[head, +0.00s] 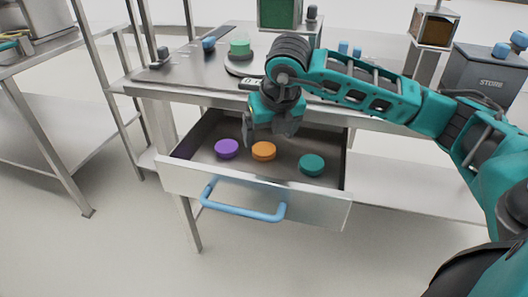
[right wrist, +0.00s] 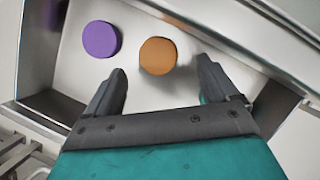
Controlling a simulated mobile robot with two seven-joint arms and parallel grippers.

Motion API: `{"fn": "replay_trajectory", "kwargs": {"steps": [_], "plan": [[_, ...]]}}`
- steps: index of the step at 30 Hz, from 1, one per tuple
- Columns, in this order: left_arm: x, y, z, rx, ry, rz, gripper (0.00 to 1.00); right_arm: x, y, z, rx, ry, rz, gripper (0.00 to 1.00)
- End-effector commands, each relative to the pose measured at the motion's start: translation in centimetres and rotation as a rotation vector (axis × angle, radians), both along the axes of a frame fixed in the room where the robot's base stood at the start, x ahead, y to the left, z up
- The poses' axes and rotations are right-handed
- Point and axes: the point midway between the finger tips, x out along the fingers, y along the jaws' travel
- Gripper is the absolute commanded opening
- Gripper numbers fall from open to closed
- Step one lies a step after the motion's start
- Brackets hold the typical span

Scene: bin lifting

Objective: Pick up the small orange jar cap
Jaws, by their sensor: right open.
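The small orange jar cap (head: 263,151) lies in the open drawer (head: 335,165), between the purple cap and the teal cap. In the right wrist view the orange cap (right wrist: 158,56) shows just beyond the fingertips, in line with the gap between them. My right gripper (head: 270,138) is over the drawer, behind and above the orange cap in the head view. In the right wrist view my right gripper (right wrist: 162,78) is open with nothing between its fingers. My left gripper is not in view.
A purple cap (head: 227,149) is left of the orange cap and a teal cap (head: 312,165) is to the right. The drawer has metal walls and a blue handle (head: 243,212).

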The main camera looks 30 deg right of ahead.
Motion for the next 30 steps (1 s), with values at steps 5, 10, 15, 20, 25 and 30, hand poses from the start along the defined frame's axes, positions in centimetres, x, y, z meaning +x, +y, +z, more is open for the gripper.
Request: {"fn": "replay_trajectory", "kwargs": {"steps": [5,10,15,20,25,30], "plan": [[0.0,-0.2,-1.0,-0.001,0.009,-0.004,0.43,1.1,0.1,-2.7,0.0,0.003,0.001,0.87],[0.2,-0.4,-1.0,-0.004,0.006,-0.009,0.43,1.9,-0.1,-4.4,0.001,0.002,0.0,0.87],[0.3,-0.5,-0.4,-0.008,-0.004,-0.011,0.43,2.0,-0.1,-4.5,0.0,0.001,0.001,0.87],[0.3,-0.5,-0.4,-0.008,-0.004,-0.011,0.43,2.0,-0.1,-4.5,0.0,0.001,0.001,0.83],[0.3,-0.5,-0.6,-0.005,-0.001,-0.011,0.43,2.0,-0.1,-4.5,0.0,0.001,0.001,0.66],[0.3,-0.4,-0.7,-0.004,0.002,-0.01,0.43,2.0,-0.1,-4.5,0.0,0.001,0.001,0.5]]}}
